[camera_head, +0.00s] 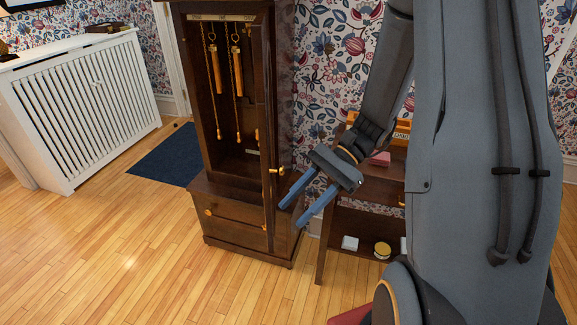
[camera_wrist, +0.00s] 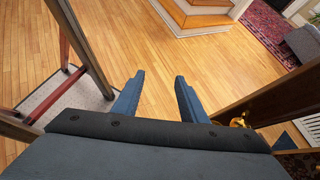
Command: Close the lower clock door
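The tall dark wood clock case (camera_head: 226,178) stands left of centre in the head view. Its interior is exposed, with hanging brass weights (camera_head: 238,72) and chains. The lower clock door (camera_head: 268,205) stands open, seen nearly edge-on at the case's right side. A brass knob (camera_head: 279,170) sits on it. My gripper (camera_head: 290,216) is open and empty, just right of the door, with its blue fingers pointing down-left. In the wrist view, my gripper (camera_wrist: 159,76) shows parted fingers over bare floor. A brass knob (camera_wrist: 238,121) on dark wood shows at right, apart from the fingers.
A wooden shelf stand (camera_head: 365,215) with small items is right of the clock, behind my arm. A white radiator cover (camera_head: 85,105) and blue mat (camera_head: 165,155) are at left. Wooden steps (camera_wrist: 195,15) show in the wrist view. Floor before the clock is clear.

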